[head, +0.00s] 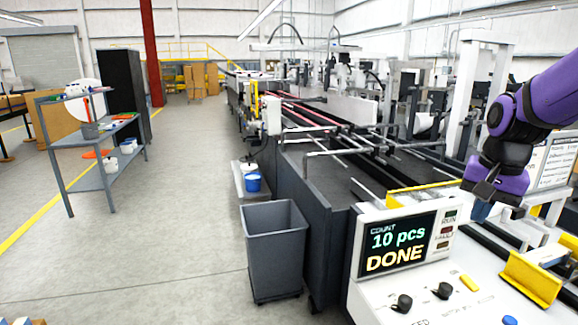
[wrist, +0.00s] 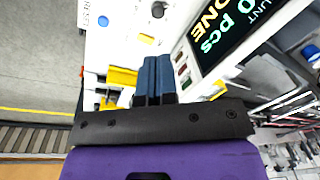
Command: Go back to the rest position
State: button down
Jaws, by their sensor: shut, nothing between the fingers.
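My gripper (head: 481,211) hangs from my purple and black arm at the right of the head view, above the machine's control panel (head: 447,293). In the wrist view its two blue fingers (wrist: 155,72) lie side by side, shut and empty. They appear apart from the panel below. The counter display (head: 397,242) left of the gripper reads "COUNT 10 pcs DONE"; it also shows upside down in the wrist view (wrist: 226,32).
A yellow bracket (head: 529,281), black knobs and buttons stand on the panel. The folder gluer (head: 330,140) extends behind it. A grey bin (head: 275,250) stands left of the machine. A grey shelf (head: 100,130) is farther left, with clear floor between.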

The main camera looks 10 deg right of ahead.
jog(key=s+a+r+n+t, duration=0.2)
jog(key=s+a+r+n, duration=0.1)
jog(key=s+a+n, duration=0.1)
jog(key=s+a+r+n+t, duration=0.1)
jog(key=s+a+r+n, duration=0.2)
jog(key=s+a+n, duration=0.2)
jog(key=shift+s+a+r+t, duration=0.3)
jog(key=shift+s+a+t, duration=0.1)
jog(key=shift+s+a, duration=0.95)
